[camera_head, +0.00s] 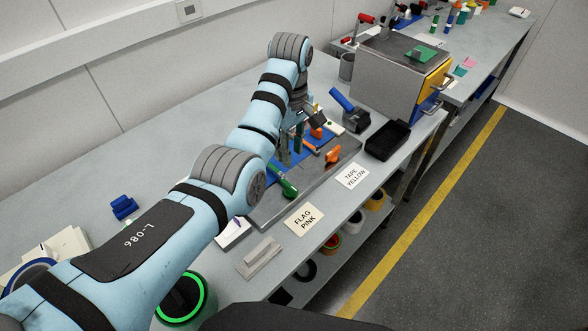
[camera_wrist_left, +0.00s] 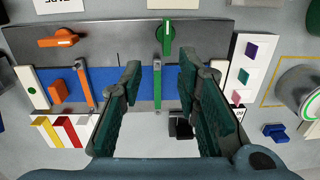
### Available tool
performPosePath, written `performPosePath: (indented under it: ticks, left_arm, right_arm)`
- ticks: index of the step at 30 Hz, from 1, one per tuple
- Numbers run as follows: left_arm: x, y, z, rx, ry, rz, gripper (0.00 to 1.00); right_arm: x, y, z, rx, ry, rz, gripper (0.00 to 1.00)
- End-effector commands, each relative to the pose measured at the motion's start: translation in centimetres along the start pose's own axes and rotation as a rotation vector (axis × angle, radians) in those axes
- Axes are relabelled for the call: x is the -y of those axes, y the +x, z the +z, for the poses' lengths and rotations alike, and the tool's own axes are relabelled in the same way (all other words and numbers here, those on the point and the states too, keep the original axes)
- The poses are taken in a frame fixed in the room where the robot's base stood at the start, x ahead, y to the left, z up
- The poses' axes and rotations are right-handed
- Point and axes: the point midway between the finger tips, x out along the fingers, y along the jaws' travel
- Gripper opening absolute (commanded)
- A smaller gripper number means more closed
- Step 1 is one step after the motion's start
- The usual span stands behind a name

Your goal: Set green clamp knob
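In the head view the green knob (camera_head: 288,188) is at the plate's near left. An orange knob (camera_wrist_left: 62,42) sits on the same strip, its lever sideways. A green bar (camera_wrist_left: 158,85) and an orange bar (camera_wrist_left: 84,88) cross a blue strip (camera_wrist_left: 115,75). My left gripper (camera_wrist_left: 159,68) is open and empty, its fingers either side of the green bar in the picture; contact cannot be told. My right gripper is out of view.
A black tray (camera_head: 388,141) and a grey box (camera_head: 392,80) stand right of the plate. Cards reading FLAG PINK (camera_head: 304,219) and TAPE YELLOW (camera_head: 351,176) lie along the bench front. A grey block (camera_head: 259,257) lies nearer. A blue clip (camera_head: 123,207) is at the left.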

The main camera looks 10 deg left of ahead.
Motion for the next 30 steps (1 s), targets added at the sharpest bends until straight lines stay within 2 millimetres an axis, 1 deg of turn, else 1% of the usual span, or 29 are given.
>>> performPosePath:
  ticks: [1,3,5,6,9,12,14,16,19,22,23,24,28,30]
  left_arm:
    - [0.2,1.8,0.2,0.006,0.001,-0.013,0.3]
    - [-0.1,3.6,0.1,0.002,0.002,-0.002,0.3]
    - [-0.7,5.0,-0.3,-0.007,0.001,0.018,0.3]
    - [-1.0,6.3,-0.5,-0.007,0.003,0.018,0.3]
    - [-1.3,8.9,-0.7,-0.006,0.004,0.018,0.3]
    - [-1.5,10.7,-0.8,-0.005,0.004,0.017,0.3]
    - [-1.5,11.3,-0.9,-0.005,0.004,0.017,0.3]
    - [-1.5,11.6,-0.9,-0.006,0.004,0.018,0.3]
    - [-1.5,11.6,-0.8,-0.005,0.004,0.018,0.3]
    - [-1.6,11.5,-0.8,-0.005,0.005,0.017,0.3]
    - [-1.6,11.5,-0.8,-0.005,0.005,0.017,0.27]
    - [-1.6,11.5,-0.8,-0.005,0.006,0.017,0.2]
    - [-1.6,11.5,-0.8,-0.005,0.006,0.016,0.0]
    - [-1.5,11.5,-0.8,-0.005,0.005,0.016,0.0]
  right_arm:
    - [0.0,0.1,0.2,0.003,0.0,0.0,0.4]
    - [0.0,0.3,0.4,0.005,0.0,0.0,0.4]
    - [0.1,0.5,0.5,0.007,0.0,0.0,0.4]
    - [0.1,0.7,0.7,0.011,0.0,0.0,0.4]
    - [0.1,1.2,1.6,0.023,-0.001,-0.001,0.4]
    - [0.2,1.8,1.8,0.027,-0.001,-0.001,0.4]
    - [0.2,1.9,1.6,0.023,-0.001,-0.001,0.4]
    - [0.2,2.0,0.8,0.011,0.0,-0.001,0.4]
    - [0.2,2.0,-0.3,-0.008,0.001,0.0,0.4]
    - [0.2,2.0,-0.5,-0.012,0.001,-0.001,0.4]
    - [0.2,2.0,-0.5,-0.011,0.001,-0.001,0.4]
    - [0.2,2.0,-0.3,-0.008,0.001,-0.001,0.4]
    - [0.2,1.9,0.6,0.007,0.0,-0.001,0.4]
    - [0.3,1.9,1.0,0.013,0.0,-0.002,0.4]
